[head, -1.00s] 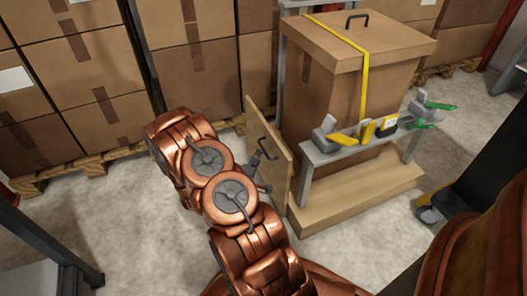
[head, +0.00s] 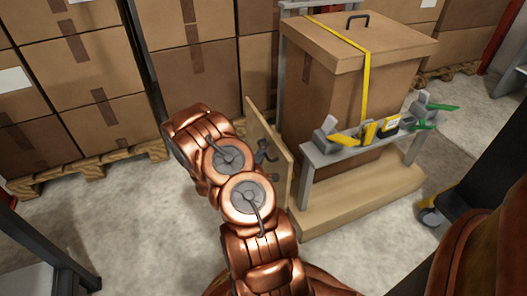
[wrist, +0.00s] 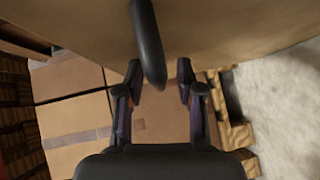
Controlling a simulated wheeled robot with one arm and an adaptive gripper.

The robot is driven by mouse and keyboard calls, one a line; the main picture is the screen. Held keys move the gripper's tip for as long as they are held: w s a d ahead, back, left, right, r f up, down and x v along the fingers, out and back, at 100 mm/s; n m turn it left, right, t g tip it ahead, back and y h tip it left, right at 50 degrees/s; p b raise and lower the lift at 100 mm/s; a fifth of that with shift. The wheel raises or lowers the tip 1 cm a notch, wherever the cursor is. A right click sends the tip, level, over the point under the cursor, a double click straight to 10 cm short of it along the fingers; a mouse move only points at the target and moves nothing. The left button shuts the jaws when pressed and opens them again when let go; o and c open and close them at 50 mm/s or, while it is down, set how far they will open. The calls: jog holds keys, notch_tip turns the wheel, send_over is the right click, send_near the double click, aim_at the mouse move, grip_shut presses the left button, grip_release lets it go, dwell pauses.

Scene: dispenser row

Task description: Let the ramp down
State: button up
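The ramp (head: 281,163) is a flat tan wooden panel. It stands upright at the left end of the big crate (head: 345,95) in the head view. In the wrist view the ramp (wrist: 230,35) fills the top, and its dark bar handle (wrist: 146,40) hangs down in front of my gripper (wrist: 158,72). My gripper is open, with a clear gap between the fingers. The handle's end shows between the fingertips, nearer the left finger; I cannot tell if they touch. In the head view my gripper (head: 264,154) is small and partly hidden beside the ramp's face.
The crate stands on a low wooden base (head: 355,205). A grey shelf (head: 345,150) with tools runs along its front. Stacked cartons (head: 90,70) on pallets (head: 90,165) line the back. Bare floor (head: 130,230) lies left of the ramp and my arm.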

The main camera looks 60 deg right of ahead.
jog(key=shift+c, duration=0.3)
grip_shut()
dwell(0.3)
